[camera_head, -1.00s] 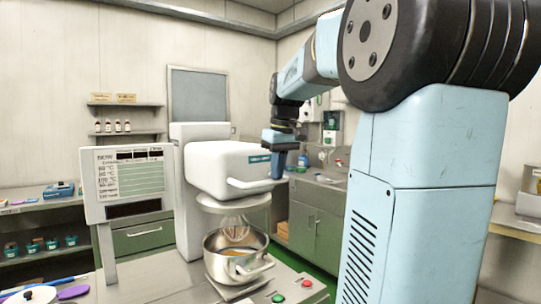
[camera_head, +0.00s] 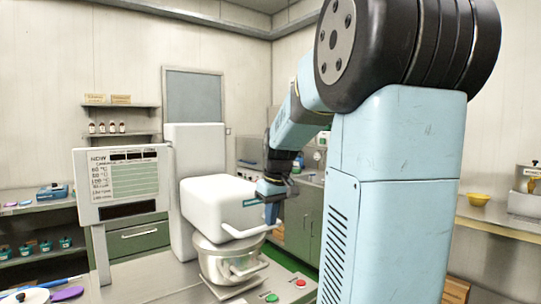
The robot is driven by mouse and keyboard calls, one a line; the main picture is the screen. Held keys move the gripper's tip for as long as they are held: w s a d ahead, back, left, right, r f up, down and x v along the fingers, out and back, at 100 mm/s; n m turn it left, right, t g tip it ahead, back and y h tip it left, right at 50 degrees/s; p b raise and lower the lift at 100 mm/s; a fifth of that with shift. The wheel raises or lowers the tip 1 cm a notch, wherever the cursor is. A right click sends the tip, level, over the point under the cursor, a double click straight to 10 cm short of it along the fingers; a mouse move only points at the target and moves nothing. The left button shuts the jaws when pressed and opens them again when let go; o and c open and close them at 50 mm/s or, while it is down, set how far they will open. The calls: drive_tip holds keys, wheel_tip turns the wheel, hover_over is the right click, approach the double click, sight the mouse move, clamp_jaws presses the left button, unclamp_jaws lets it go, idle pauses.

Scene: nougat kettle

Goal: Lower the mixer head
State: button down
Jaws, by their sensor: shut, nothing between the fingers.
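The white mixer head (camera_head: 222,205) sits low on its column (camera_head: 195,150) in the head camera view. Its underside is down at the rim of the metal bowl (camera_head: 222,262), and the whisk is hidden. A white handle bar (camera_head: 250,232) runs along the front of the head. My gripper (camera_head: 271,211) is shut at the head's right front, close to the right end of the handle. I cannot tell whether it touches the handle.
A display panel (camera_head: 124,184) stands left of the mixer. A green button (camera_head: 272,297) and a red button (camera_head: 300,283) are on the bench at the front. Shelves with jars (camera_head: 40,247) are at the left. A yellow bowl (camera_head: 478,199) sits on the right counter.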

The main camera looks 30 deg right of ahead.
drive_tip(key=shift+s+a+f, duration=0.1)
drive_tip(key=shift+a+f, duration=0.3)
drive_tip(key=shift+f, duration=0.15)
drive_tip(key=w+d+v, duration=0.1)
drive_tip(key=v, duration=1.4)
drive_tip(key=s+a+f+m+t, duration=0.1)
drive_tip(key=s+a+f+t, duration=0.2)
drive_tip(key=s+a+f, duration=1.1)
drive_tip(key=s+a, duration=0.2)
drive_tip(key=s, duration=0.1)
drive_tip(key=shift+a+f, duration=0.2)
